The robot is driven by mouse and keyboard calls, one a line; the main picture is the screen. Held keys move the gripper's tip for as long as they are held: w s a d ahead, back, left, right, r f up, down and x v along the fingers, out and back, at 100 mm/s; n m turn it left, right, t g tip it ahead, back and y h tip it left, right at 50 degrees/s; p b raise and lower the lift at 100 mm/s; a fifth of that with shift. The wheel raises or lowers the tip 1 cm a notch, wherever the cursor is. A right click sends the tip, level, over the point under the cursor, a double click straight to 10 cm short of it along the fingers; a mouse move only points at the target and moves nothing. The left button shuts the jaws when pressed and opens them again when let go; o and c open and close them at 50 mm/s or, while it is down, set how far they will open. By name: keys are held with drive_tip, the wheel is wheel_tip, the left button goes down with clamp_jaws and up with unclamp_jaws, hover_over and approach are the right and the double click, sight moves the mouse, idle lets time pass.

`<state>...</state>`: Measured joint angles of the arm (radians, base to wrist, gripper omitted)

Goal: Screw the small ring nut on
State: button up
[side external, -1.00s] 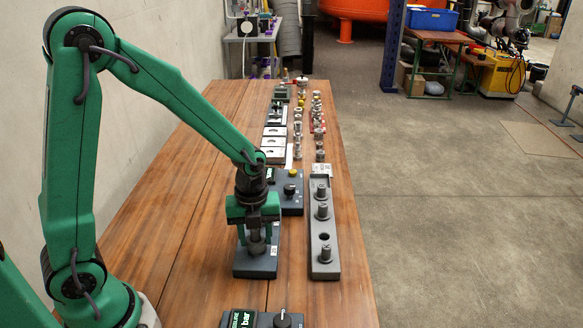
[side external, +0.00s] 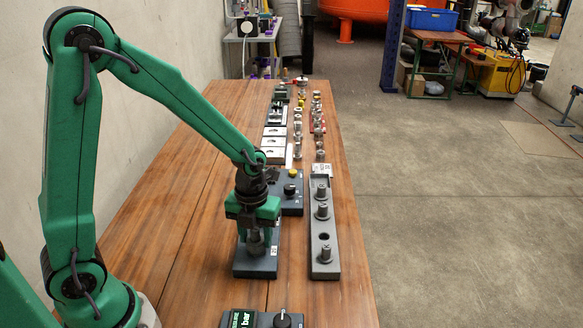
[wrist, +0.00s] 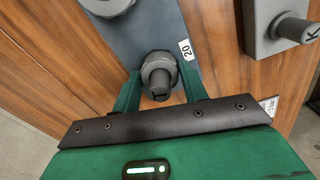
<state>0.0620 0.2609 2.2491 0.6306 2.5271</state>
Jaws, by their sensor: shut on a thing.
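My gripper (side external: 255,238) points straight down over a dark base plate (side external: 255,271) on the bench. In the wrist view its green fingers (wrist: 160,84) stand on either side of a small grey ring nut (wrist: 155,66) and are shut on it. A dark pin end (wrist: 160,91) shows at the middle of the nut. The plate carries a "20" label (wrist: 186,50). The threads are hidden, so I cannot tell how far the nut is on.
A long grey rack (side external: 325,262) with upright studs and one empty hole stands close on the right. A box with a yellow knob (side external: 290,189) is behind the plate. A display box (side external: 243,319) is in front. Bare wood (side external: 190,245) lies to the left.

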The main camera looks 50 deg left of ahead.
drive_tip(key=shift+m, duration=1.7)
clamp_jaws()
drive_tip(key=o, duration=1)
unclamp_jaws()
drive_tip(key=shift+n, duration=0.3)
drive_tip(key=n, duration=0.4)
drive_tip(key=shift+n, duration=0.8)
